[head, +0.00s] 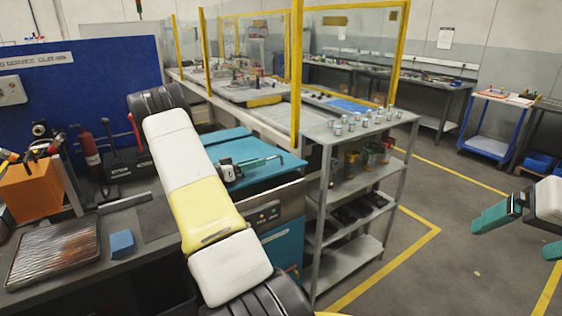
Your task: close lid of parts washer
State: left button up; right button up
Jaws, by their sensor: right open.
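The parts washer (283,243) is a teal cabinet with a dark control panel, in the middle of the head view. Its teal lid (228,143) lies low and looks nearly level; whether it sits flush on the rim is hard to tell. My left arm crosses in front and hides the washer's left part. My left gripper (262,162) is over the washer's top, its teal finger close above or touching the teal surface. Its finger gap is not clear. My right gripper (520,232) is open and empty at the right edge, over the floor, far from the washer.
A grey shelf rack (345,188) with small metal parts and bins stands just right of the washer. A workbench (75,284) at the left holds a dark tray, a blue block (122,243) and an orange box (32,190). Open floor with yellow lines lies to the right.

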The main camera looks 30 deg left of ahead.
pick_arm(q)
jog(key=v, duration=0.8)
jog(key=shift+d, duration=0.1)
jog(key=shift+w, duration=0.1)
